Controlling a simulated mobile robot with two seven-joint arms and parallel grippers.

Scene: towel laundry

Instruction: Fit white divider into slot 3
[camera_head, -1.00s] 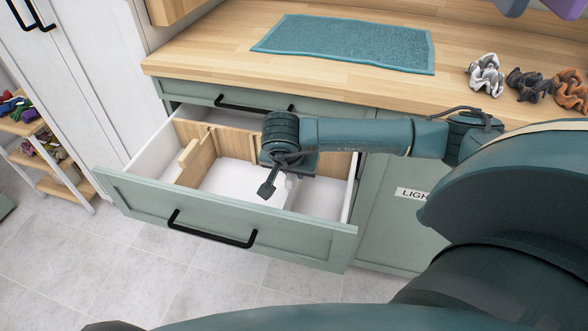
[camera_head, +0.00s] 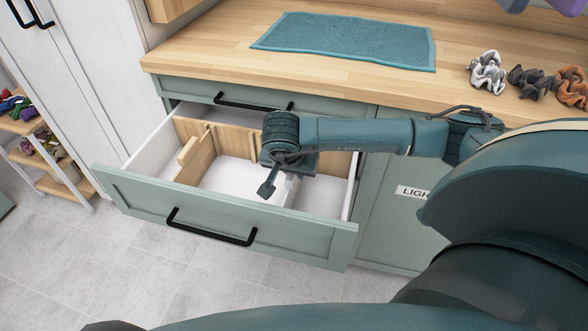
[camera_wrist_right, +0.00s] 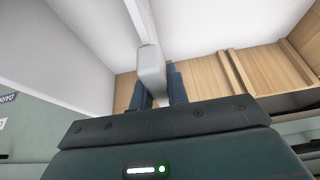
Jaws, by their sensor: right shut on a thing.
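My right gripper (camera_head: 272,184) is inside the open drawer (camera_head: 225,222), pointing down; in the wrist view (camera_wrist_right: 158,88) its dark fingers are shut on the pale end of the white divider (camera_wrist_right: 151,63). The divider's narrow top edge runs away from the fingers in that view. In the head view only a small part of the divider (camera_head: 291,188) shows beside the gripper. Slotted wooden strips line the drawer's back wall (camera_head: 235,140); no slot numbers are legible, and I cannot tell whether the divider is seated in a slot. My left gripper is out of view.
A wooden divider (camera_head: 196,156) stands across the drawer's left part. The white drawer floor (camera_head: 235,180) between it and my gripper is clear. The countertop (camera_head: 215,60) overhangs behind, with a teal towel (camera_head: 345,42) and several scrunchies (camera_head: 528,80) on it.

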